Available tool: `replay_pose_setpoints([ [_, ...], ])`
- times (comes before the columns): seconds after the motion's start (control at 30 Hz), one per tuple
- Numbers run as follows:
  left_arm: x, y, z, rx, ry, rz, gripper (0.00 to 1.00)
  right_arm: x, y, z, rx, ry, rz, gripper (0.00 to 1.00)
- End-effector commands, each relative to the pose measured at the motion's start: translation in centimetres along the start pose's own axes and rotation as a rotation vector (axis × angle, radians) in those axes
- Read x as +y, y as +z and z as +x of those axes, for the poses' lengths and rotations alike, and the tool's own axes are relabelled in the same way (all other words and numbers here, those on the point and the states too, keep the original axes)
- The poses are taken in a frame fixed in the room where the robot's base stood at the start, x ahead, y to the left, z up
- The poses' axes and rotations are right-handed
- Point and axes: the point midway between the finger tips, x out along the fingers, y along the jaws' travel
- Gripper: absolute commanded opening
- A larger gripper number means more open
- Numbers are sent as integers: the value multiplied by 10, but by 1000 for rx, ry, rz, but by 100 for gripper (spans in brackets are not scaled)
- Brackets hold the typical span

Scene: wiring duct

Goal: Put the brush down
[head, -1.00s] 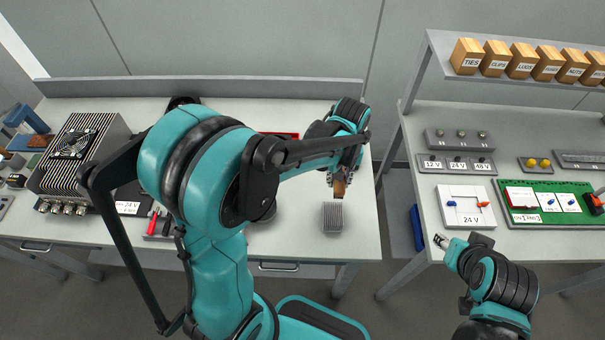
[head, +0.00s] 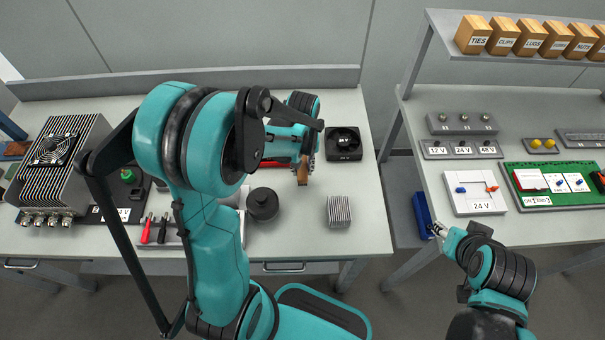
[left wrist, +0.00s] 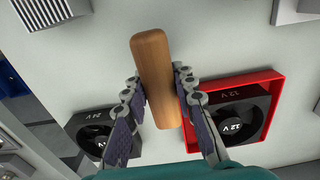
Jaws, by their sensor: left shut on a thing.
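The brush shows its brown wooden handle (left wrist: 155,75) in the left wrist view, between the two fingers of my left gripper (left wrist: 162,105). In the head view the brush (head: 302,174) points down from my left gripper (head: 306,160) above the left table. Its bristles are hidden. The left gripper is shut on the handle. I cannot tell how far above the table top (head: 350,190) it is. My right gripper (head: 438,230) is at the front edge of the right table, with nothing visible in it; its jaws are too small to judge.
A black fan (head: 343,144) is right of the left gripper, and a red tray (left wrist: 272,85) holds another fan (left wrist: 238,120). A finned heatsink (head: 339,211) and a black round part (head: 262,204) stand in front. Free table lies between the fan and the heatsink.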

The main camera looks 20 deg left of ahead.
Motion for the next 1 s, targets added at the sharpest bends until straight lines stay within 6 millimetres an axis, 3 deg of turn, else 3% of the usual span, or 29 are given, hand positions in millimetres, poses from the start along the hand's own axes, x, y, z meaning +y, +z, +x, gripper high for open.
replay_pose_setpoints([
  [0.2, 1, 0, 34, 0, 0, 0, 0, 0, 9, 12, 0, 0, 0, 40],
  [0.6, 1, 0, 38, 0, 0, 0, 0, 0, 11, 15, 0, 0, 0, 40],
  [0.63, 1, 0, 39, 0, 0, 0, 29, 0, 11, 15, 0, 0, 0, 40],
  [0.7, 1, 0, 37, 0, 0, 0, 47, 0, 10, 14, 0, 0, 0, 40],
  [1.0, 1, 0, 37, 0, 0, 0, 47, 0, 10, 14, 0, 0, 0, 40],
])
